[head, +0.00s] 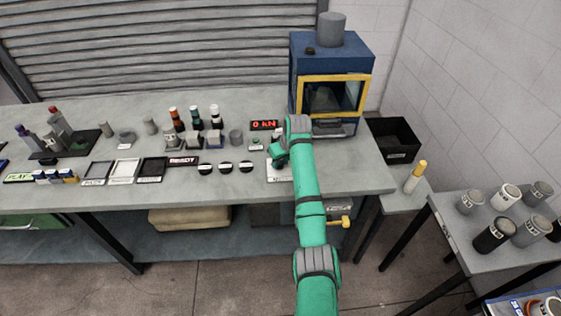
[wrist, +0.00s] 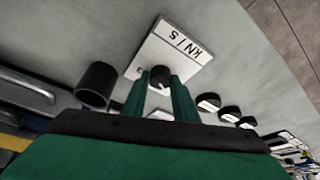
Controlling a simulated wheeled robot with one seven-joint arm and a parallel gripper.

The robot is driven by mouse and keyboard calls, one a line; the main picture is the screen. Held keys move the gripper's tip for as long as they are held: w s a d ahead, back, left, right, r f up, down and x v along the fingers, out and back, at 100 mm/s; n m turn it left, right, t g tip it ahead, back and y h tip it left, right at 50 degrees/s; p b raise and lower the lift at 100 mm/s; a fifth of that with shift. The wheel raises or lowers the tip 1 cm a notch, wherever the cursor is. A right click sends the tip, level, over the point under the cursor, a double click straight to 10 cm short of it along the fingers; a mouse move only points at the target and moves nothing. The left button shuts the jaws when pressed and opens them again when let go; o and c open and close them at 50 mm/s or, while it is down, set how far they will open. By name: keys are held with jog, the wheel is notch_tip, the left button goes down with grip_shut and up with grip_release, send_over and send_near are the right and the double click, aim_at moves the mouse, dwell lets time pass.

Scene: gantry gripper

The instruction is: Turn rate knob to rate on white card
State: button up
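My gripper (wrist: 160,84) points down at the bench, its two green fingers apart with a small round dark knob (wrist: 160,77) between their tips. The fingers stand close on both sides of the knob; whether they press on it is unclear. The knob is at the edge of a white card (wrist: 165,45) printed "kN/S", upside down in the wrist view. In the head view my gripper (head: 278,160) hangs over the card (head: 280,175) and hides the knob and most of the card. I cannot read any rate number or the knob's setting.
Three black round pieces with white labels (head: 225,168) lie left of the card. A dark cylinder (wrist: 97,85) stands close to my fingers. Behind are a red "0 kN" display (head: 264,125) and a blue machine with a yellow frame (head: 332,75). Trays and bottles fill the bench's left.

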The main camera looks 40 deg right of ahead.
jog(key=shift+c, duration=0.7)
jog(key=shift+a+m, duration=0.1)
jog(key=shift+m, duration=0.2)
jog(key=m+h, duration=0.1)
jog(key=m, duration=0.3)
jog(key=shift+w+a+g+h, duration=0.2)
jog(key=shift+g+h, duration=0.1)
jog(key=shift+h, duration=0.1)
jog(key=m+g+h, duration=0.1)
jog(key=m, duration=0.6)
jog(key=shift+w+g+h, duration=0.1)
jog(key=shift+g+h, duration=0.3)
jog(key=m+g, duration=0.1)
jog(key=m, duration=0.2)
jog(key=shift+w+m+h, duration=0.1)
jog(key=shift+m+h, duration=0.2)
jog(key=shift+w+a+r+m+g, duration=0.15)
jog(key=shift+m+g, duration=0.45)
jog(key=shift+m, duration=0.3)
jog(key=m+g, duration=0.1)
jog(key=m, duration=0.2)
jog(key=m+g, duration=0.1)
jog(key=m, duration=0.1)
jog(key=shift+w+m+y, duration=0.1)
jog(key=shift+m+y, duration=0.3)
jog(key=shift+d+m+g, duration=0.25)
jog(key=shift+m+g, duration=0.05)
jog(key=shift+m, duration=0.3)
